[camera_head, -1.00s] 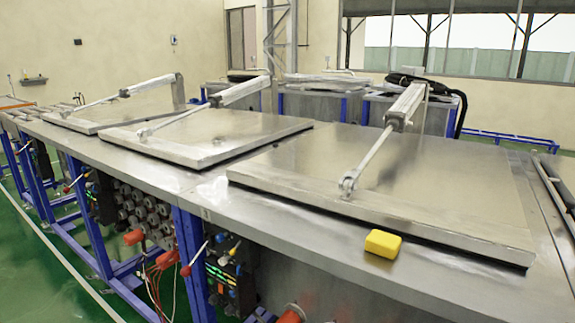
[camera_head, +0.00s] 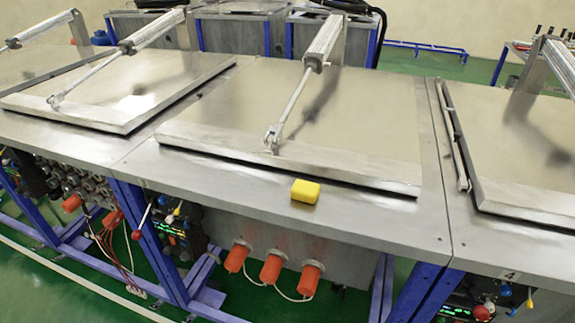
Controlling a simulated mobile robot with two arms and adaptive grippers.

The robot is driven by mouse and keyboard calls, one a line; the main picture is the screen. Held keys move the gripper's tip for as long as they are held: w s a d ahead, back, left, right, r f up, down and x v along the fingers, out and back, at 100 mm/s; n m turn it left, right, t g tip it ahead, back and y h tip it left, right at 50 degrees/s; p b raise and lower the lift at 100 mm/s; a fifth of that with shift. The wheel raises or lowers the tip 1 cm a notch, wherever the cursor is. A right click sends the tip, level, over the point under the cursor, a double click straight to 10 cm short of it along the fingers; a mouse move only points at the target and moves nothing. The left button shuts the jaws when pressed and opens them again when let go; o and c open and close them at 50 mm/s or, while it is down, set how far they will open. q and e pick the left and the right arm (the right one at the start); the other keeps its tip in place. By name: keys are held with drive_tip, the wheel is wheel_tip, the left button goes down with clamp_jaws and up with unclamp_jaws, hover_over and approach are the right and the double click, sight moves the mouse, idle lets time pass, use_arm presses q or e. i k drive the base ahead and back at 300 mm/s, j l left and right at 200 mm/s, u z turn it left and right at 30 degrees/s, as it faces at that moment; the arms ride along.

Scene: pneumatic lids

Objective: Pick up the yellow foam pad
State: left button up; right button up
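The yellow foam pad (camera_head: 305,191) lies flat on the steel bench top (camera_head: 240,190), close to its front edge. It sits just in front of the middle metal lid (camera_head: 300,110), a little below the foot of that lid's pneumatic cylinder. Nothing covers the pad. Neither of my grippers shows in the head view.
Another flat lid (camera_head: 530,150) lies to the right and one (camera_head: 120,85) to the left, each with a slanted cylinder above it. Orange-red plugs (camera_head: 271,268) and valves stick out below the bench front. Blue frame legs (camera_head: 150,245) stand on the green floor.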

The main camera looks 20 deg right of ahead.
sight(308, 192)
drive_tip(key=k+l, duration=0.25)
drive_tip(key=k, duration=0.2)
drive_tip(key=k+l, duration=0.2)
drive_tip(key=k, duration=0.25)
drive_tip(key=k+l, duration=0.25)
drive_tip(key=k, duration=0.2)
